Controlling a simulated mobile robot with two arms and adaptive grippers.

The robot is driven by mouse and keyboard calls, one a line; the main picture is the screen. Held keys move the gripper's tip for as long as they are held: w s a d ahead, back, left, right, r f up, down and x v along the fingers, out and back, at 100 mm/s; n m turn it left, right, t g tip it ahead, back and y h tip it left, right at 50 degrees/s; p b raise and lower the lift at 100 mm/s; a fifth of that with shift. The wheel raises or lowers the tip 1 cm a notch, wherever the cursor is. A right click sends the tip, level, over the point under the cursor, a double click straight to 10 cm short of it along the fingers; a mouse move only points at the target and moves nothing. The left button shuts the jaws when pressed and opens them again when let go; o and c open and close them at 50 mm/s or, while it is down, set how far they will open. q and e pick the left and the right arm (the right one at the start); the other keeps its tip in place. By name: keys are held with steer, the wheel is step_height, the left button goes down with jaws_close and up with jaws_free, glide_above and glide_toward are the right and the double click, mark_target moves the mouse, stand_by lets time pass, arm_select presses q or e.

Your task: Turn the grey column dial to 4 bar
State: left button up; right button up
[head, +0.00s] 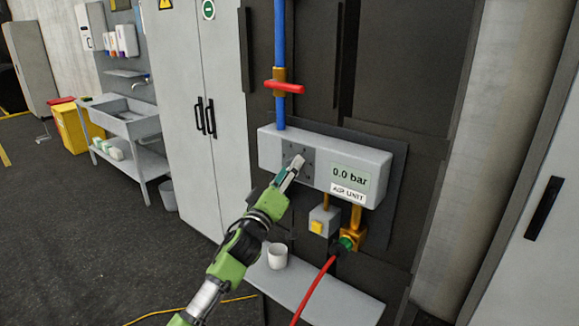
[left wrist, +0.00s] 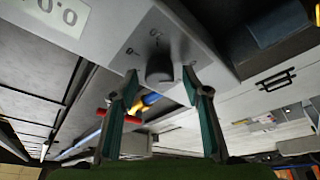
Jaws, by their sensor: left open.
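The grey air unit (head: 325,165) is on the dark wall panel, with a display reading 0.0 bar (head: 348,178). Its dark grey dial (left wrist: 160,66) shows in the left wrist view, with number marks around it on the unit's face. In the head view my gripper hides the dial. My left gripper (head: 296,164) is at the dial face. In the left wrist view its fingers (left wrist: 160,80) are open, one on each side of the dial. I cannot tell whether they touch it. My right gripper is not in view.
A blue pipe with a red valve handle (head: 284,87) runs down into the unit. Below are a yellow button box (head: 318,226), a brass fitting with a red hose (head: 313,290), and a shelf (head: 320,296) with a white cup (head: 277,256). Grey cabinets (head: 190,60) stand left.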

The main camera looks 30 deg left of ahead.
arm_select(q)
steer(key=shift+w, duration=0.2)
steer(key=c, duration=1.1)
